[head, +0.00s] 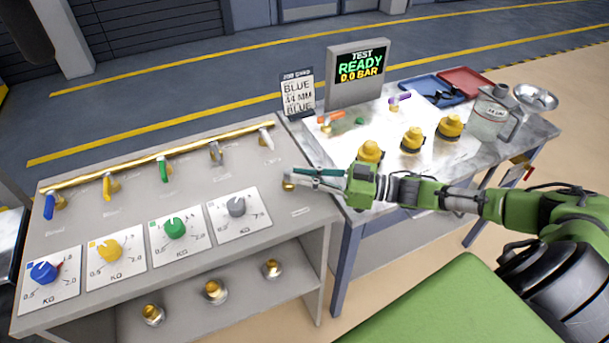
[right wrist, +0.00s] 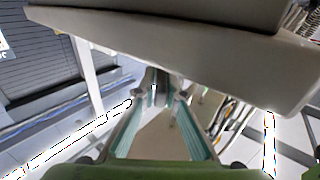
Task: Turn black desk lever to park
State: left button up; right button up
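My right gripper (head: 292,179) reaches in from the right, low over the right edge of the grey desk (head: 262,253). Its teal fingers are apart, with their tips by a small brass fitting (head: 288,185) on the desk. In the right wrist view, a gap shows between the fingertips (right wrist: 166,94), with a small grey-dark part (right wrist: 157,80) at their far end. I cannot clearly make out the black lever; it may be at this fitting, partly hidden by the fingers. Contact cannot be told. My left gripper is not in view.
Blue (head: 49,207), yellow (head: 107,186), green (head: 164,170), grey (head: 215,152) and white (head: 266,140) levers line the brass pipe. Several coloured dials stand in front. A workbench (head: 352,202) with yellow fittings and a READY screen (head: 359,68) is close on the right.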

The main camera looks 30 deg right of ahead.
jog(key=shift+o, duration=1.4)
jog(key=shift+w+a+r, duration=0.2)
jog(key=shift+a, duration=0.05)
jog(key=shift+w+a+f, duration=0.1)
jog(key=shift+w+a, duration=0.05)
jog(key=shift+f, duration=0.1)
jog(key=shift+d, duration=0.2)
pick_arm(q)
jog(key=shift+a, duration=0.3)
pick_arm(e)
jog(key=v, duration=1.1)
jog(key=shift+s+d, duration=0.15)
jog(key=shift+s, duration=0.1)
